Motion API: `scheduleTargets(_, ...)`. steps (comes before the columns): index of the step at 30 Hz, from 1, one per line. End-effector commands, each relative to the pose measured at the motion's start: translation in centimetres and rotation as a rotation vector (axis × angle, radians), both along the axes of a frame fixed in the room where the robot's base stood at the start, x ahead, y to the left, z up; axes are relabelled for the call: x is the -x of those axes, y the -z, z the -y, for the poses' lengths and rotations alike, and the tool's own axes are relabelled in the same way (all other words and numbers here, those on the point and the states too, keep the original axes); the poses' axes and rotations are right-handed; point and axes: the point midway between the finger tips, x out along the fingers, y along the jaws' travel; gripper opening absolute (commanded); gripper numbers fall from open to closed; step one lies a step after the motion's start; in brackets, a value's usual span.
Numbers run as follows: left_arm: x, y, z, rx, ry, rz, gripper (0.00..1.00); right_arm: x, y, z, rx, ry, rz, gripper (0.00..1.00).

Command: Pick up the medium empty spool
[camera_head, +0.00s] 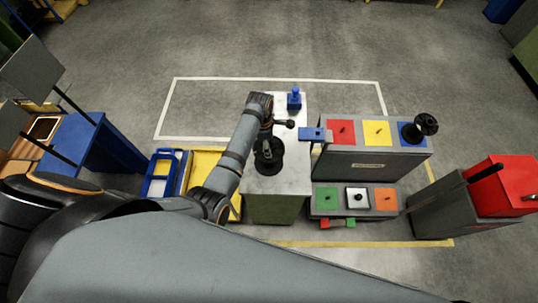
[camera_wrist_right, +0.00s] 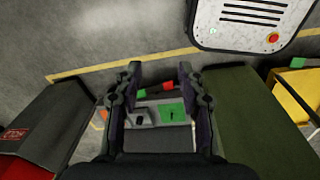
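My left arm reaches in from the left over the white-topped counter (camera_head: 287,172). Its gripper (camera_head: 267,138) points down at a black round-flanged thing (camera_head: 269,158), which looks like a spool standing on the counter. The gripper is dark against it, so I cannot tell whether its fingers are open or touching it. A second black, wheel-like thing (camera_head: 425,124), perhaps another spool, is over the blue tile on the rack at right. I cannot read sizes. My right gripper (camera_wrist_right: 158,73) is open and empty in the right wrist view; the head view does not show it.
A blue fixture (camera_head: 294,99) stands at the counter's far end. A stepped rack (camera_head: 365,165) with coloured tiles is right of the counter. A red box (camera_head: 505,185) tops a grey cabinet (camera_head: 450,212). A blue crate (camera_head: 158,175) is left. Open floor lies beyond.

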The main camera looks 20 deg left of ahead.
Motion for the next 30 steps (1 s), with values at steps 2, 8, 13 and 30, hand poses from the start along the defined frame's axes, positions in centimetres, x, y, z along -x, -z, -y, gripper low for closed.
scheduleTargets(2,0.0,0.0,0.0,0.000,0.000,0.000,0.64,-0.2,0.0,0.0,0.001,0.000,0.003,0.40)
scheduleTargets(8,0.0,0.0,0.0,0.000,0.000,0.000,0.37,-2.3,-0.2,0.0,0.000,-0.002,0.036,0.40)
scheduleTargets(13,0.0,0.0,0.0,0.000,0.000,0.000,0.14,-2.8,-0.2,0.0,0.001,-0.002,0.045,0.40)
scheduleTargets(30,-0.2,-0.3,-0.1,0.000,0.001,0.001,0.00,-1.8,-0.1,0.0,0.000,-0.001,0.029,0.40)
